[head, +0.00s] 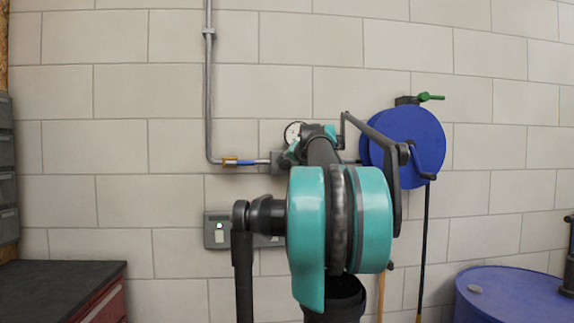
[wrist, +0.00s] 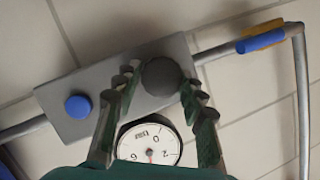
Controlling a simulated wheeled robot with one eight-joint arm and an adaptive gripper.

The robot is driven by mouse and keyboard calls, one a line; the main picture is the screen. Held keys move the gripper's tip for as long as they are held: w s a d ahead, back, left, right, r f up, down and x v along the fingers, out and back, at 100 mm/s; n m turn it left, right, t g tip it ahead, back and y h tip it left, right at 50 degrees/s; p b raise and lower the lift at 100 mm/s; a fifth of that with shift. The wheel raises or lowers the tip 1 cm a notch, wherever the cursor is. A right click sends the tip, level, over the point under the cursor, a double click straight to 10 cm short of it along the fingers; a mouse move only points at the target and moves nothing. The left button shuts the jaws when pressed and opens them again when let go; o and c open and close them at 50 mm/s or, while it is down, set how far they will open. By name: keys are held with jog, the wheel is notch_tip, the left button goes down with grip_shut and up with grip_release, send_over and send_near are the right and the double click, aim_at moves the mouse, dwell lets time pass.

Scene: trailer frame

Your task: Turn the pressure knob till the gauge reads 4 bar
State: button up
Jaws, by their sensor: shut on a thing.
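The dark round pressure knob (wrist: 161,76) sits on a grey regulator block (wrist: 125,84) in the wrist view. My gripper (wrist: 154,88) has one finger on each side of the knob and is shut on it. The white gauge (wrist: 149,145) shows below, between the fingers, its dial turned in the picture. A short red needle is visible near its lower middle; I cannot read its value surely. In the head view the gauge (head: 293,132) shows beside my gripper (head: 305,148), and my arm hides the knob.
A blue round button (wrist: 78,106) is on the block. A pipe with a yellow-and-blue valve (head: 238,162) enters from the left. A blue hose reel (head: 405,142) hangs at right. A grey wall box (head: 218,230) is below. A blue drum (head: 510,295) and dark-topped bench (head: 55,285) stand aside.

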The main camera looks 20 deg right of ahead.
jog(key=shift+m, duration=0.3)
dwell(0.4)
jog(key=o, duration=1.2)
jog(key=shift+c, duration=0.2)
jog(key=shift+s, duration=0.1)
jog(key=v, duration=1.1)
jog(key=shift+s, duration=0.45)
